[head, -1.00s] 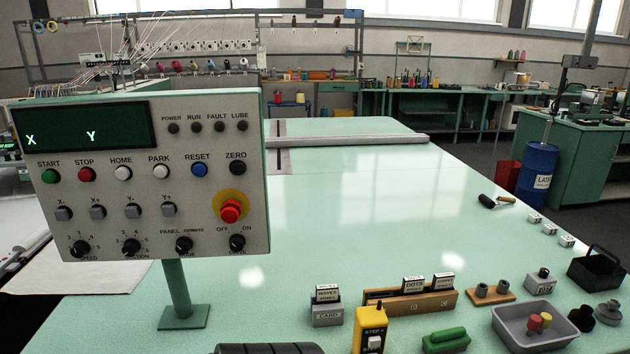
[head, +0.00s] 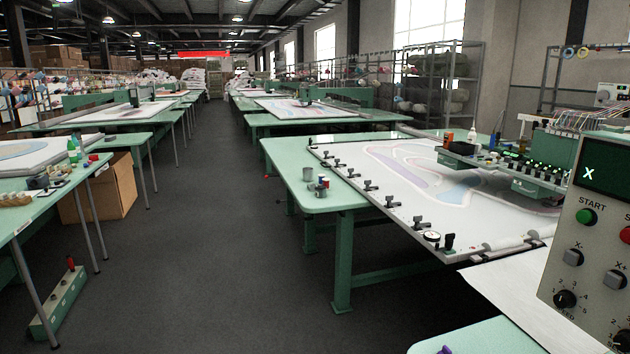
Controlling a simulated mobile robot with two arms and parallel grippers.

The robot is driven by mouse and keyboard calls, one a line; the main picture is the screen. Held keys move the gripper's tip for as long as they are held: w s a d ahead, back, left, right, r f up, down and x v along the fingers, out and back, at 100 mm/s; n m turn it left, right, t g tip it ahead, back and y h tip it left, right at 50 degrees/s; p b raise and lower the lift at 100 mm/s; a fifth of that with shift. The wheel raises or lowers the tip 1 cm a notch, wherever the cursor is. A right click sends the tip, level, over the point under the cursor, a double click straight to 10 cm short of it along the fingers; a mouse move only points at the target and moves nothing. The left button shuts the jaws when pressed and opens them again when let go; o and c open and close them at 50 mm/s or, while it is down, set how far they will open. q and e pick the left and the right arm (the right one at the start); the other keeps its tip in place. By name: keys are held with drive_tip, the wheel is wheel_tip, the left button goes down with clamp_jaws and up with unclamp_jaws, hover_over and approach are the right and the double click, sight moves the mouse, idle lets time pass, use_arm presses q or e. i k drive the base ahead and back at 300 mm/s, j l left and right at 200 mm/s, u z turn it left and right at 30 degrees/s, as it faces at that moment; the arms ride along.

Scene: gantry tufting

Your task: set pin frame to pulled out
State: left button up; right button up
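What looks like the pin frame (head: 402,213) lies on a green table right of centre in the head view. It holds a pale cloth printed with blue, mauve and pink curves (head: 450,175), and several dark clamps (head: 370,186) line its near left edge. A round dial (head: 432,237) and a small dark knob (head: 449,242) sit at its near corner. I cannot tell whether the frame is pulled out. Neither of my grippers is in view.
The control panel (head: 601,255) blocks the right edge. A white sheet (head: 525,296) lies in front of the frame. Small cups (head: 310,186) stand on the table's left end. A cardboard box (head: 103,190) and green floor unit (head: 62,303) stand left. The dark aisle floor (head: 215,240) is clear.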

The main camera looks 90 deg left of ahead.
sight(479, 206)
drive_tip(key=j+u, duration=0.2)
drive_tip(key=u, duration=0.25)
drive_tip(key=j+u, duration=0.25)
drive_tip(key=u, duration=0.2)
drive_tip(key=i+j+u, duration=0.1)
drive_tip(key=u, duration=0.4)
drive_tip(key=i+j+u, duration=0.1)
drive_tip(key=j+u, duration=0.15)
drive_tip(key=u, duration=0.2)
